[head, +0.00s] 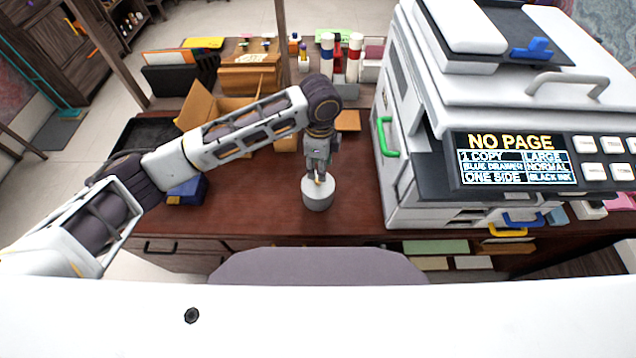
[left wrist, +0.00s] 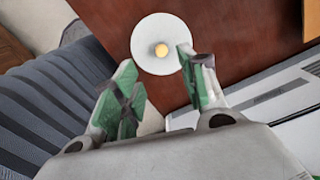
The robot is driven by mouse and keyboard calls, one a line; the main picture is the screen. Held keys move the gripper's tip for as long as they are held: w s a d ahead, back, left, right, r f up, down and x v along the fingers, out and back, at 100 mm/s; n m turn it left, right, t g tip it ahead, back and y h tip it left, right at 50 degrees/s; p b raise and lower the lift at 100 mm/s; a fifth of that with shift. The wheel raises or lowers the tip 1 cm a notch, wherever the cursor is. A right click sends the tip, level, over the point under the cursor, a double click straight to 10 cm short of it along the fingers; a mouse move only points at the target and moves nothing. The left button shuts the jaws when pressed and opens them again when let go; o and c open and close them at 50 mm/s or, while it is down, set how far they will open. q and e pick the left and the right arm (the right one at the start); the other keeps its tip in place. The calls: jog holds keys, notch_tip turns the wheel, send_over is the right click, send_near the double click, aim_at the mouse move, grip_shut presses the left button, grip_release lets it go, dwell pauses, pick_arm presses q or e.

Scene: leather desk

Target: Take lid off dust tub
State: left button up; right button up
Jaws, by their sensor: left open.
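The dust tub (head: 318,200) is a small, pale round tub standing upright on the brown desk. Its white round lid (left wrist: 146,36) with a yellow knob (left wrist: 161,50) is on top, seen from above in the left wrist view. My left gripper (head: 319,178) is over the tub in the head view and hides part of the lid. In the left wrist view the left gripper (left wrist: 158,90) has its green-padded fingers spread apart with nothing between them. The knob lies beyond the fingertips, nearer the right finger. My right gripper is not in view.
A large white copier (head: 440,190) with a green handle stands close on the right. An open cardboard box (head: 205,105) and a dark blue box (head: 187,190) are on the left. A grey chair back (head: 318,267) is in front. Bare desk (head: 355,200) surrounds the tub.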

aim_at(318, 183)
pick_arm(q)
jog(key=shift+f, duration=1.35)
jog(key=shift+w+a+f, duration=0.15)
jog(key=shift+a+f, duration=0.05)
jog(key=shift+f, duration=0.6)
jog(key=shift+w+a+f+p, duration=0.15)
jog(key=shift+f+p, duration=0.35)
jog(key=shift+f, duration=1.3)
grip_shut()
